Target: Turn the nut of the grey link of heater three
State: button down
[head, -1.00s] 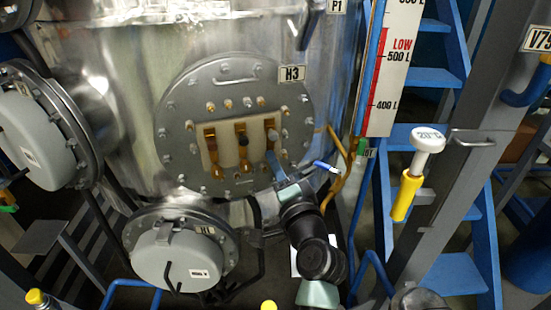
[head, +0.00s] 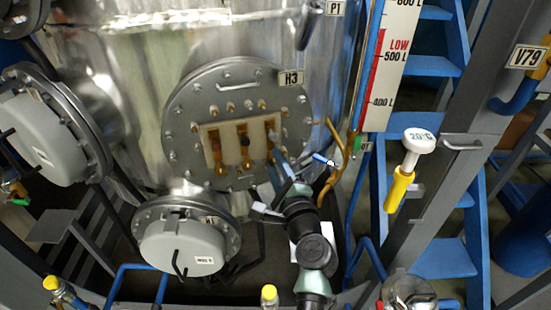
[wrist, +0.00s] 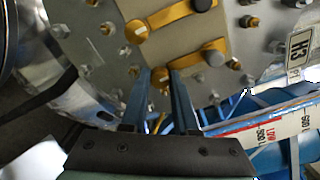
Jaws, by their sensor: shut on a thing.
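Heater three is a round bolted flange (head: 180,130) marked H3 (head: 292,79), with a cream terminal block (head: 228,133) carrying three orange-copper links. The right link (head: 271,133) shows in the wrist view as the lower link (wrist: 190,57), with a grey round cap (wrist: 213,58) at one end. A brass nut (wrist: 160,76) is at its other end. My gripper (wrist: 160,73) has its two blue-grey fingers shut on that nut, one on each side. In the head view my gripper (head: 276,157) reaches the lower end of the right link. The fingers partly hide that end.
A dark cap (head: 245,141) sits on the middle link. Bolts and studs ring the block closely. A second grey cover (head: 180,247) is below, another (head: 42,143) at left.

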jog(key=shift+m, duration=0.5)
jog(key=c, duration=0.7)
grip_release()
jog(key=shift+s, duration=0.15)
jog(key=v, duration=1.2)
jog(key=shift+s+d, duration=0.15)
jog(key=shift+s, duration=0.2)
